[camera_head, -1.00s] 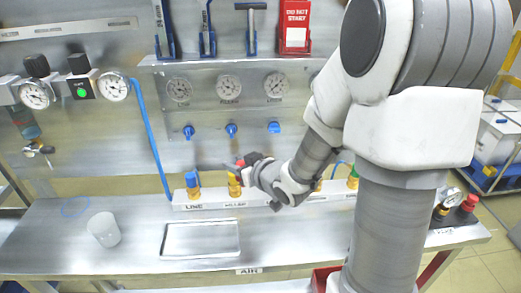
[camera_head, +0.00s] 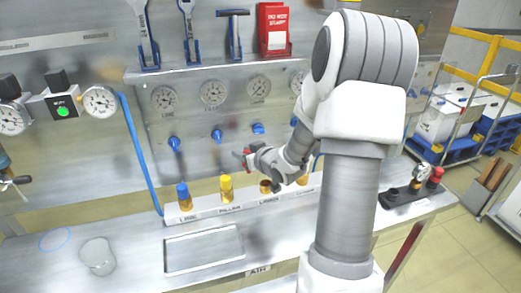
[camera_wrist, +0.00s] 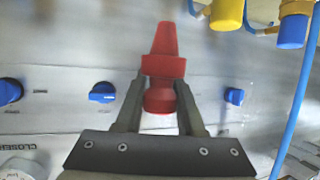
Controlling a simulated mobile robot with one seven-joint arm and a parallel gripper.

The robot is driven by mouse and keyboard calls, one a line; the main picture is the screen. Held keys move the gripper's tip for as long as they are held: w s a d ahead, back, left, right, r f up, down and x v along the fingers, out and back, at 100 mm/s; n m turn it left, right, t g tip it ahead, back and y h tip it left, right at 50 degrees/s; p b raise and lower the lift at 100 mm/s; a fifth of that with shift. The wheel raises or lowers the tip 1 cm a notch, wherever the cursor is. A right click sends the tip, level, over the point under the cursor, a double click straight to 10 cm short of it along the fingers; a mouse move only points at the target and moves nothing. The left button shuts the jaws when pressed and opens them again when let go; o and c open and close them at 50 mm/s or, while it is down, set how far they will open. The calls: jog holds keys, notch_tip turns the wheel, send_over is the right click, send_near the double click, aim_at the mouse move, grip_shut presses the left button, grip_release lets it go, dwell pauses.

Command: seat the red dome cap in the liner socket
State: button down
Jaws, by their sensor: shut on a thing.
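My gripper (camera_head: 251,156) is shut on the red dome cap (camera_head: 246,154), held in the air in front of the back panel. In the wrist view my gripper (camera_wrist: 160,88) has a finger on each side of the cap (camera_wrist: 163,65), whose tapered end points away from the palm. Below and slightly right of the cap in the head view, a bare brass socket (camera_head: 265,187) stands on the white labelled rail (camera_head: 240,202). The cap is apart from it. The labels are too blurred to read surely, so I cannot confirm which socket is the liner one.
A blue cap (camera_head: 184,194) and a yellow cap (camera_head: 226,184) sit on the rail to the left. Blue knobs (camera_head: 174,143) and gauges (camera_head: 213,93) line the panel. A blue hose (camera_head: 137,150) hangs at left.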

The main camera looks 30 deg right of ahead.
jog(key=d+f+m+h, duration=0.1)
jog(key=d, duration=0.6)
jog(key=shift+s+a+f+b, duration=0.1)
jog(key=shift+a+f+b, duration=0.1)
jog(key=shift+f+b, duration=1.4)
jog(key=shift+s+a+f+b, duration=0.1)
jog(key=shift+a+f+b, duration=0.05)
jog(key=shift+f+b, duration=1.45)
jog(key=shift+f+b, duration=0.5)
jog(key=shift+f, duration=0.75)
jog(key=shift+c, duration=2.2)
grip_release()
jog(key=p+v, duration=0.2)
jog(key=v, duration=1.5)
jog(key=shift+a+r+p, duration=0.2)
jog(key=shift+r+p, duration=0.05)
jog(key=shift+p, duration=0.05)
